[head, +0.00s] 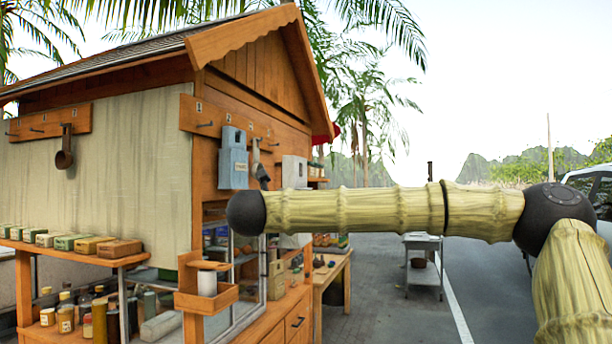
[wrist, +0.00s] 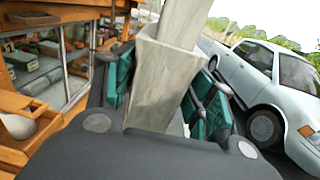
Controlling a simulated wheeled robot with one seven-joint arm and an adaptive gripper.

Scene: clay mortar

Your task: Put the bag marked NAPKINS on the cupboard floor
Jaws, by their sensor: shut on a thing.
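In the wrist view my gripper (wrist: 164,92) is shut on a pale grey-white bag (wrist: 158,84), with teal finger pads on both sides of it. The bag stands up between the fingers, its top cut off by the frame edge. No lettering on it is readable. In the head view a pale bag (head: 294,171) shows above my forearm; it may be the held one, but I cannot tell. My gripper is not visible there. A blue-grey bag (head: 234,160) hangs on the kiosk wall. I cannot make out which part is the cupboard.
The wooden kiosk (head: 255,105) has a hook rail (head: 232,122) and a glass-fronted case (wrist: 45,68). A shelf (head: 70,255) holds several small boxes, with jars below. A grey cart (head: 422,262) stands on the pavement. A white car (wrist: 268,85) is at right.

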